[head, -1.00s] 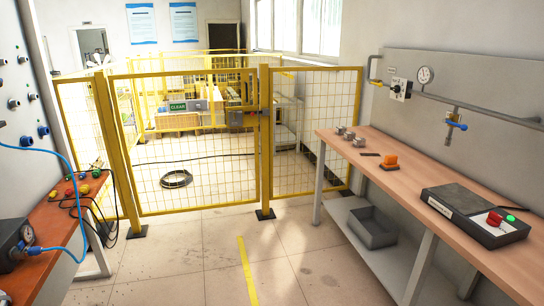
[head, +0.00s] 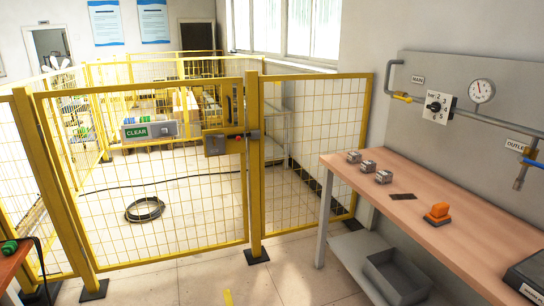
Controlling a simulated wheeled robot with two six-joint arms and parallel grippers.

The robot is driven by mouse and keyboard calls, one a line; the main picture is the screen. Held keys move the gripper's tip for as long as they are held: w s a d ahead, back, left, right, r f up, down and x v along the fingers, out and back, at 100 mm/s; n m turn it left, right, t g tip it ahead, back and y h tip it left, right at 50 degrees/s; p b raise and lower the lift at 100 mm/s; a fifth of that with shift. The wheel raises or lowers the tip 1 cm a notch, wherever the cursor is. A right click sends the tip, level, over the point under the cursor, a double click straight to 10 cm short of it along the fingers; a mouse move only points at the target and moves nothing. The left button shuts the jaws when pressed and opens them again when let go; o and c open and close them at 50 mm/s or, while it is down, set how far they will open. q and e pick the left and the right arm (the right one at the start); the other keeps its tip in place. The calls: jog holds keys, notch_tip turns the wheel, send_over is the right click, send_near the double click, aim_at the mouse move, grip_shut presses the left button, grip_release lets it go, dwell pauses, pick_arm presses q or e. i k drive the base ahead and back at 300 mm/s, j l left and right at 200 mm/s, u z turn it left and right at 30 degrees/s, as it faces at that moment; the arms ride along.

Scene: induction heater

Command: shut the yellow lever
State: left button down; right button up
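The yellow lever (head: 402,98) is a small handle on the grey pipe under the MAIN label (head: 418,79), at the upper right on the wall panel. It appears to lie roughly along the pipe, but it is too small to tell its exact angle. A white dial box (head: 438,108) with a black knob and numbers sits just to its right, with a round gauge (head: 481,90) beyond. Neither of my grippers is in view.
A wooden bench (head: 455,250) stands below the panel, holding metal blocks (head: 369,167), a dark plate (head: 403,196) and an orange object (head: 437,213). A blue lever (head: 532,163) is at the OUTLET.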

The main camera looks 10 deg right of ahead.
aim_at(409, 100)
jog(key=i+l+z, duration=0.2)
jog(key=i+z, duration=0.55)
jog(key=i, duration=0.2)
jog(key=i+z, duration=0.4)
jog(key=i+j+z, duration=0.35)
jog(key=i, duration=0.2)
jog(key=i+z, duration=0.25)
jog(key=i, duration=0.2)
jog(key=i+z, duration=0.25)
jog(key=i, duration=0.15)
